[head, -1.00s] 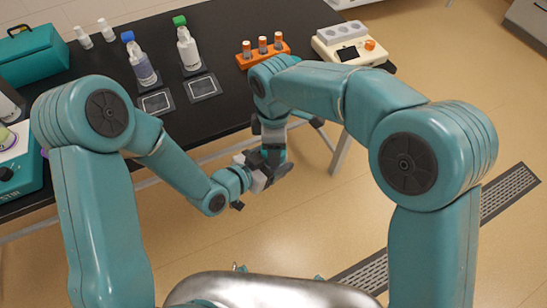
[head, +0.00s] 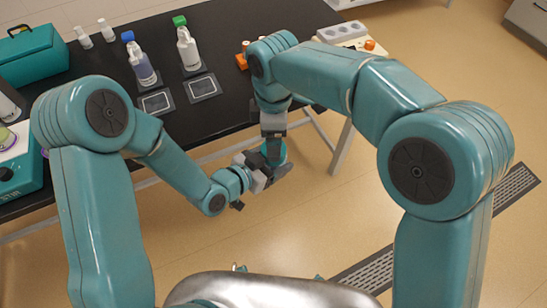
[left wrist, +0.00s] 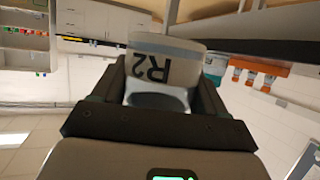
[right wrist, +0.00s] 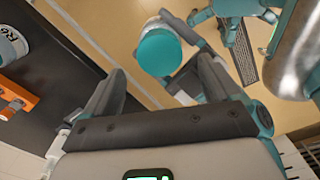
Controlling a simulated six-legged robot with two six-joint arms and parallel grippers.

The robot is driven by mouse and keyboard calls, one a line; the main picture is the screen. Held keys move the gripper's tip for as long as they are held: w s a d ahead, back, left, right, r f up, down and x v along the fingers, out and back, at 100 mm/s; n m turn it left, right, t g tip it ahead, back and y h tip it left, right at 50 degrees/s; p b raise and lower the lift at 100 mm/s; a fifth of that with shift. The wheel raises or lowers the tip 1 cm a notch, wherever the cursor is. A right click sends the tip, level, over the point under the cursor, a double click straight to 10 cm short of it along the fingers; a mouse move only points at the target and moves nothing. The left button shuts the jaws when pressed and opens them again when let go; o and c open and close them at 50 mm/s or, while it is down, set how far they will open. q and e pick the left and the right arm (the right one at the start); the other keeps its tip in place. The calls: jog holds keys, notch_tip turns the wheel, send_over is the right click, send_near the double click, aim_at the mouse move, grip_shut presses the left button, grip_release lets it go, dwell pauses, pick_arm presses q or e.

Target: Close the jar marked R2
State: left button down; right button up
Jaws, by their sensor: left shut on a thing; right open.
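The jar marked R2 (left wrist: 155,68) is pale, with black lettering in the left wrist view. My left gripper (left wrist: 160,88) is shut on it and holds it in the air in front of the table. In the right wrist view the jar's round teal lid (right wrist: 159,50) is seen from above, over a pale rim; whether it is fully tight cannot be told. My right gripper (right wrist: 161,68) is open, its two fingers apart with the lid showing beyond and between them. In the head view the lid (head: 276,152) is partly hidden by the right gripper.
The black table (head: 110,165) holds a blue-capped bottle (head: 143,67), a green-capped bottle (head: 187,50), two dark framed pads (head: 202,87) and an orange rack (head: 241,61). A cream device (head: 341,34) stands at the far right. Open floor lies around the grippers.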

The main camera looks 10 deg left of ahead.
dwell(0.3)
jog(key=n, duration=0.2)
jog(key=shift+s+d+r+n, duration=0.1)
jog(key=shift+n, duration=0.2)
jog(key=n, duration=0.1)
jog(key=r+n, duration=0.1)
jog(key=n, duration=0.1)
jog(key=shift+d+n, duration=0.1)
jog(key=shift+n, duration=0.2)
jog(key=r+n, duration=0.1)
jog(key=n, duration=0.1)
jog(key=shift+r+n, duration=0.1)
jog(key=shift+n, duration=0.3)
jog(key=shift+a+r+n, duration=0.2)
jog(key=shift+r+n, duration=0.1)
jog(key=shift+r, duration=0.3)
jog(key=shift+w, duration=0.2)
jog(key=shift+f, duration=4.05)
